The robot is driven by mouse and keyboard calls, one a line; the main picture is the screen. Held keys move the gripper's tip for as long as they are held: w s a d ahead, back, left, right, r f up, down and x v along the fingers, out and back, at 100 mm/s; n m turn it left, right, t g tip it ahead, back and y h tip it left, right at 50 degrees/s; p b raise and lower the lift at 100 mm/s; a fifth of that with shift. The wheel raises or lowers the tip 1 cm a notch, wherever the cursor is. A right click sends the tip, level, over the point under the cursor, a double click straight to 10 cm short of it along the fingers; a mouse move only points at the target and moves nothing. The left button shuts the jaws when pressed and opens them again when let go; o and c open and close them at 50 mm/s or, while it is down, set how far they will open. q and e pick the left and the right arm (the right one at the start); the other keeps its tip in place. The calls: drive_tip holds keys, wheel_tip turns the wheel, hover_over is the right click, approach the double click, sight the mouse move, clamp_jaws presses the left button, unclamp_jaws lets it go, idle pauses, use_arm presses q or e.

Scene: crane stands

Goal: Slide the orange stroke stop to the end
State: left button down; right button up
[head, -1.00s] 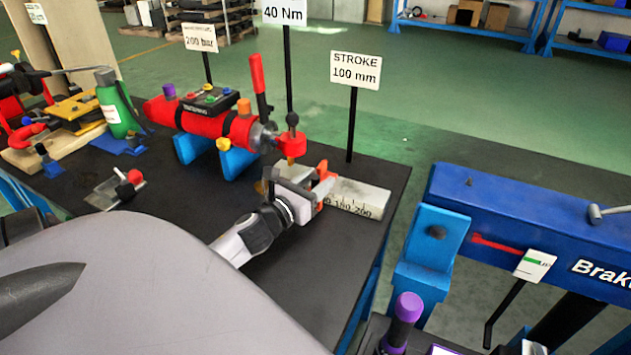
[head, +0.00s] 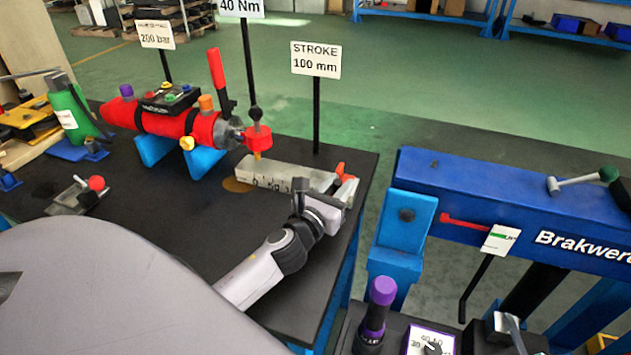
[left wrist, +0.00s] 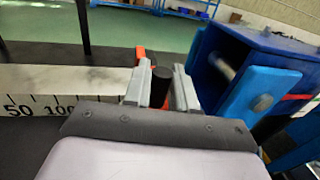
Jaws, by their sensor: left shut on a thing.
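The orange stroke stop (head: 347,180) is at the right end of the pale ruler block (head: 285,172) in the head view. In the left wrist view, orange parts of the stop (left wrist: 140,54) show behind the fingers, and a dark knob (left wrist: 160,86) stands between them. My left gripper (head: 340,192) is shut on the stop; its two grey fingers also show in the left wrist view (left wrist: 161,90). The ruler (left wrist: 75,78) runs off to the left there, with 50 and 100 readable. The fingers hide much of the stop. My right gripper is not in view.
The "STROKE 100 mm" sign (head: 316,60) stands on a post behind the ruler. A red cylinder (head: 165,122) with a red lever lies on blue supports to the left. A blue beam (head: 480,190) stands right of the black table, across a gap.

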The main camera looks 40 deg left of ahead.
use_arm(q)
drive_tip(key=shift+d, duration=0.15)
drive_tip(key=c, duration=1.1)
unclamp_jaws()
drive_tip(key=shift+o, duration=0.2)
drive_tip(key=shift+s+d, duration=0.2)
drive_tip(key=shift+s, duration=1.6)
drive_tip(key=shift+s+d, duration=0.15)
drive_tip(key=shift+s, duration=1.6)
drive_tip(key=shift+f, duration=0.1)
